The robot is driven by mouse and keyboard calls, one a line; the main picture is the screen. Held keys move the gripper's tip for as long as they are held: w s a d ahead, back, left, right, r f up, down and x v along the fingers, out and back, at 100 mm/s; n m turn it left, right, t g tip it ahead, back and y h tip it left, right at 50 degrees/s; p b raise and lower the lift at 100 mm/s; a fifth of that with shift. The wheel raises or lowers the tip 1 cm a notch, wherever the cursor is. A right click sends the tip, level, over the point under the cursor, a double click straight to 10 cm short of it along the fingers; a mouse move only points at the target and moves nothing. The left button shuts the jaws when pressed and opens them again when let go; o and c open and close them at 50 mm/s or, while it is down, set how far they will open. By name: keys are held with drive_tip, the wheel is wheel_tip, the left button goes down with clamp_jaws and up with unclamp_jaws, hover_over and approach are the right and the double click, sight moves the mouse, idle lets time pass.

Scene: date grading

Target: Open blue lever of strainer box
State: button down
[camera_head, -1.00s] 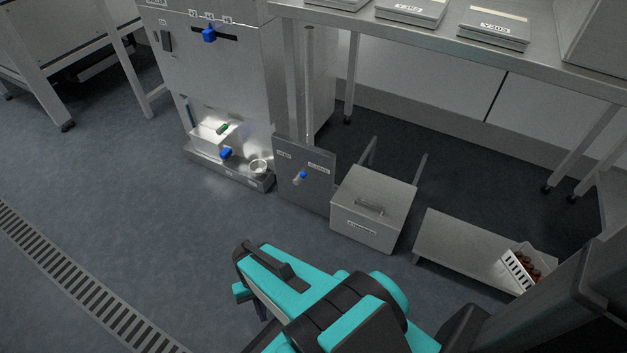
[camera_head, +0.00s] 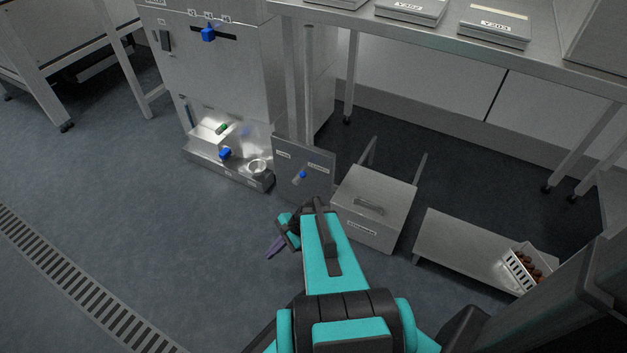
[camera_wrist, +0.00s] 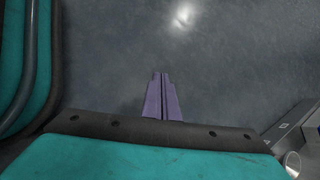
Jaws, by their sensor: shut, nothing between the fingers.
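A steel box (camera_head: 376,190) with a bar handle and a front label stands on the floor, right of an upright steel panel (camera_head: 318,190). A short lever with a blue knob (camera_head: 302,174) is on the panel, slanting down to the left, with small labels above it. Their lettering is too small to read. My gripper (camera_head: 274,248) is in front of the panel, below and left of the lever, and apart from it. Its purple fingers (camera_wrist: 162,97) are shut together and empty, over bare floor in the wrist view. The lever does not show there.
Left of the panel, a steel machine (camera_head: 215,80) has blue knobs and a base tray (camera_head: 222,172) with a small metal cup (camera_head: 257,167). A low bench (camera_head: 455,250) with a white basket (camera_head: 520,268) is at the right.

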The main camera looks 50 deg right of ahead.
drive_tip(key=s+d+r+m+t+h, duration=0.1)
drive_tip(key=d+m, duration=0.4)
drive_tip(key=d, duration=0.5)
drive_tip(key=s+d+r+m+t+h, duration=0.2)
drive_tip(key=d+r+m+t, duration=0.3)
drive_tip(key=d, duration=0.5)
drive_tip(key=s+d+r+m+t+h, duration=0.2)
drive_tip(key=d+r+m, duration=0.2)
drive_tip(key=d, duration=0.6)
drive_tip(key=shift+s+d+r+m+t+b, duration=0.3)
drive_tip(key=shift+d+r+m+t+b, duration=0.1)
drive_tip(key=shift+r, duration=0.25)
drive_tip(key=shift+w, duration=0.1)
drive_tip(key=b, duration=0.4)
approach(301, 175)
drive_tip(key=w+f, duration=0.4)
drive_tip(key=shift+d+f, duration=0.2)
drive_tip(key=shift+f, duration=0.05)
drive_tip(key=shift+r+p, duration=0.1)
drive_tip(key=shift+p, duration=0.2)
